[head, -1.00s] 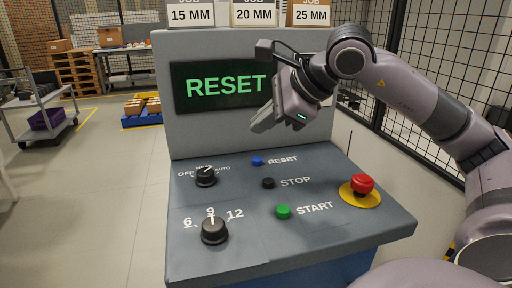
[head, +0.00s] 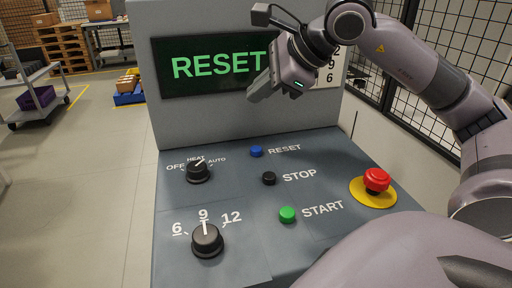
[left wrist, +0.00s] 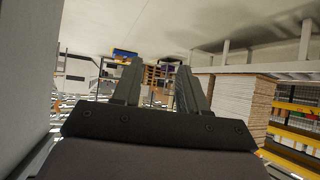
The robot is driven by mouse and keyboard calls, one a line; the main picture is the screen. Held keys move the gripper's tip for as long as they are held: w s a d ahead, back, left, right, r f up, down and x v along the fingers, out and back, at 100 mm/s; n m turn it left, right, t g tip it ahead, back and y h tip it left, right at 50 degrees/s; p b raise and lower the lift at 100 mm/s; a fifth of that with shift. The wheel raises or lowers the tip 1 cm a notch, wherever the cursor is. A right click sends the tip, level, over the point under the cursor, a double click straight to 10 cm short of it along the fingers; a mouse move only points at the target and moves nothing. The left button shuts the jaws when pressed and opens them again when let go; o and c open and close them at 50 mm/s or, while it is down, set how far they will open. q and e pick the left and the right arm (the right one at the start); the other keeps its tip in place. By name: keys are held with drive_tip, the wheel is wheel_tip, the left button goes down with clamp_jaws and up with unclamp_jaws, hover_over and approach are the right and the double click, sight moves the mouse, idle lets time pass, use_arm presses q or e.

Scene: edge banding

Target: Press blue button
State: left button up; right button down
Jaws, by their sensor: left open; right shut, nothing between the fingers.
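The blue button (head: 256,151) is on the sloped grey control panel (head: 240,225), left of the word RESET. My right gripper (head: 254,94) is shut and empty. It hangs above the panel in front of the screen (head: 207,68), higher in the picture than the blue button and apart from it. The screen reads RESET in green letters. My left gripper is out of the head view. In the left wrist view my left gripper (left wrist: 156,88) is open, with nothing between its fingers.
Below the blue button are a black STOP button (head: 269,178) and a green START button (head: 287,214). Two black knobs, the upper (head: 198,170) and the lower (head: 207,240), are on the left. A red emergency button (head: 376,180) stands at the right. Stacked boards (left wrist: 238,108) show in the left wrist view.

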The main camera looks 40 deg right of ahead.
drive_tip(key=b, duration=0.6)
hover_over(260, 150)
wheel_tip(260, 150, down, 7)
drive_tip(key=shift+r, duration=0.1)
drive_tip(key=shift+f+b, duration=0.9)
drive_tip(key=shift+b, duration=0.05)
use_arm(q)
drive_tip(key=f, duration=0.2)
drive_tip(key=d+f, duration=0.1)
drive_tip(key=f, duration=0.2)
drive_tip(key=shift+w+d+f, duration=0.15)
drive_tip(key=shift+w+f, duration=0.2)
drive_tip(key=shift+w, duration=0.05)
use_arm(e)
drive_tip(key=shift+f, duration=0.1)
use_arm(q)
drive_tip(key=shift+f, duration=0.15)
use_arm(e)
drive_tip(key=shift+f+b, duration=0.35)
drive_tip(key=shift+b, duration=0.15)
use_arm(q)
drive_tip(key=shift+f, duration=0.35)
